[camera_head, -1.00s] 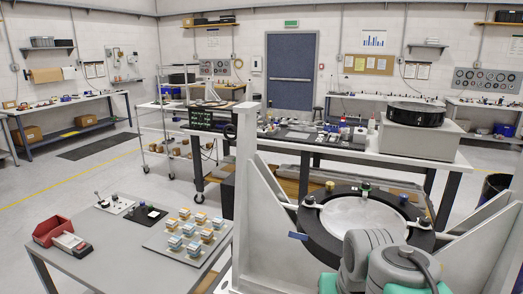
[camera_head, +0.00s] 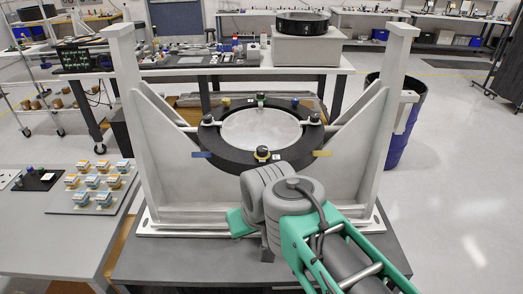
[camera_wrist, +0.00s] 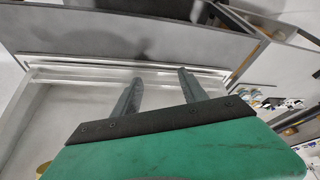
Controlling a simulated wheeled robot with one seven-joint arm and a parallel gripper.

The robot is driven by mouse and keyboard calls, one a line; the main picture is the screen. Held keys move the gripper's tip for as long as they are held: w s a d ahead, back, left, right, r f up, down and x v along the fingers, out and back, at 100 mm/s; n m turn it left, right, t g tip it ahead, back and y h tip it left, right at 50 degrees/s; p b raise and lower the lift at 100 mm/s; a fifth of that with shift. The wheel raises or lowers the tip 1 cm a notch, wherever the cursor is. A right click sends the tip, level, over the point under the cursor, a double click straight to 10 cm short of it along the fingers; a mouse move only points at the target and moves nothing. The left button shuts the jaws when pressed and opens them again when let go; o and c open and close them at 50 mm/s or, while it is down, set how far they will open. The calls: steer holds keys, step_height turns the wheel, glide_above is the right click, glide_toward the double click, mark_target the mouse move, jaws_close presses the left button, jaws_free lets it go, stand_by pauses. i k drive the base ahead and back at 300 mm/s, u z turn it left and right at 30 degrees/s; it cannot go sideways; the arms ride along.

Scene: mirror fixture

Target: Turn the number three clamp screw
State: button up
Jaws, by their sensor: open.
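The mirror fixture is a black ring (camera_head: 212,142) around a pale round disc (camera_head: 262,130), held between two grey uprights. I cannot read which is number three. My gripper (camera_wrist: 160,76) is open and empty in the wrist view, its fingers apart over grey surfaces. In the head view my arm hides its fingertips, below the ring's front.
The grey uprights (camera_head: 127,95) and (camera_head: 394,100) with sloping braces flank the ring. A blue tag (camera_head: 202,154) and yellow tag (camera_head: 322,153) stick out from it. A side table (camera_head: 30,240) with small blocks is at left. A blue drum (camera_head: 396,150) stands at right.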

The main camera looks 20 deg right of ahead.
mark_target(263, 153)
steer(key=k, duration=0.5)
steer(key=u, duration=0.95)
steer(key=i, duration=0.7)
steer(key=z, duration=1.3)
